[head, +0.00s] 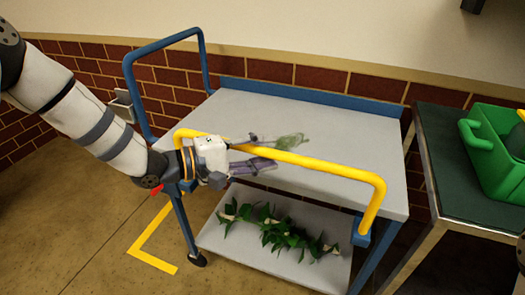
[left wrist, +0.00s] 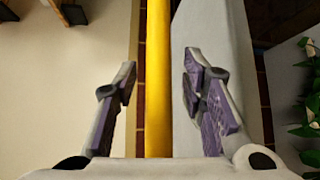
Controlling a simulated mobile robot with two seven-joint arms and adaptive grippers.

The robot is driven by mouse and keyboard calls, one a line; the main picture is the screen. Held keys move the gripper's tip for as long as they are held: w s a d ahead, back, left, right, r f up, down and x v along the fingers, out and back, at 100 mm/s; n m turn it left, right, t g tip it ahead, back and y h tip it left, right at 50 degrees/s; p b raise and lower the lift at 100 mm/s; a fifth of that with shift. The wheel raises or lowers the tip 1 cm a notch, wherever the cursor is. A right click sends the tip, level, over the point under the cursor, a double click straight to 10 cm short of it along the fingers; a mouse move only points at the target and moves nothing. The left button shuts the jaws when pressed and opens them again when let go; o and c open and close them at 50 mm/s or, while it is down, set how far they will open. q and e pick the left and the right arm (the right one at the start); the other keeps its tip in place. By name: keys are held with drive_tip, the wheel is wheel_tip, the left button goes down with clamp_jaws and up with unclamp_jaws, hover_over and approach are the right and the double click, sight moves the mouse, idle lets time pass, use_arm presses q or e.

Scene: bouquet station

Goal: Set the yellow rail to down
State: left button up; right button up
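The yellow rail (head: 330,171) runs along the near side of the cart's grey top (head: 290,112). It stands raised above the top, its bent right end coming down to a blue bracket (head: 361,232). My left gripper (head: 264,152) is at the rail's left half with its fingers spread. In the left wrist view the rail (left wrist: 159,90) passes between the two open fingers (left wrist: 160,75), with a gap visible on each side. My right gripper does not show.
A green sprig (head: 290,141) lies on the cart top beyond the rail. Leafy stems (head: 280,232) lie on the lower shelf. A blue handle frame (head: 165,42) rises at the left end. A dark table (head: 460,165) with a green crate (head: 490,165) stands close on the right.

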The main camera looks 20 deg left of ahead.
use_arm(q)
clamp_jaws()
